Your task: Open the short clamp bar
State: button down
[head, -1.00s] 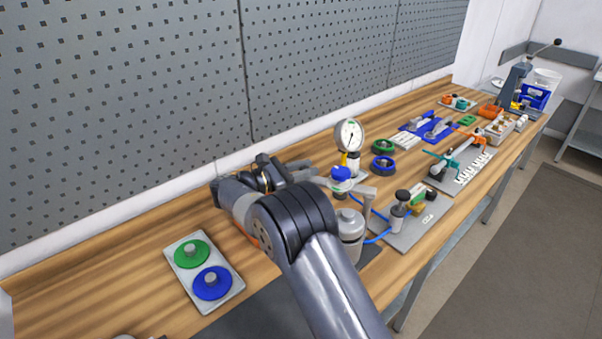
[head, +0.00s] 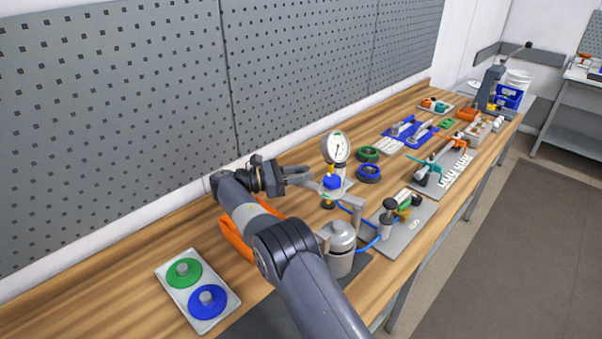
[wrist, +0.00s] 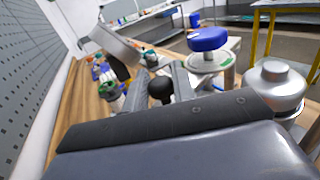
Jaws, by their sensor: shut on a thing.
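My gripper (head: 307,178) reaches over the bench beside the blue knob (head: 331,182), at the left of the gauge stand. In the wrist view my gripper (wrist: 160,86) has its two grey fingers on either side of a black ball knob (wrist: 161,91). The fingers appear closed on this knob. The blue knob also shows in the wrist view (wrist: 207,40), above a pale disc and apart from the fingers. I cannot pick out the short clamp bar for certain, and the fingers hide what lies under the black knob.
A silver canister (head: 341,238) stands close to my forearm. A round gauge (head: 336,147) rises behind the blue knob. A plate with green and blue discs (head: 220,318) lies at front left. An orange item (head: 240,238) is partly behind my arm. The pegboard wall (head: 110,110) bounds the bench's back.

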jog(key=shift+r, duration=0.1)
dwell(0.3)
jog(key=c, duration=1.2)
grip_release()
notch_tip(320, 180, up, 10)
jog(key=shift+f+b, duration=0.1)
jog(key=shift+b, duration=0.6)
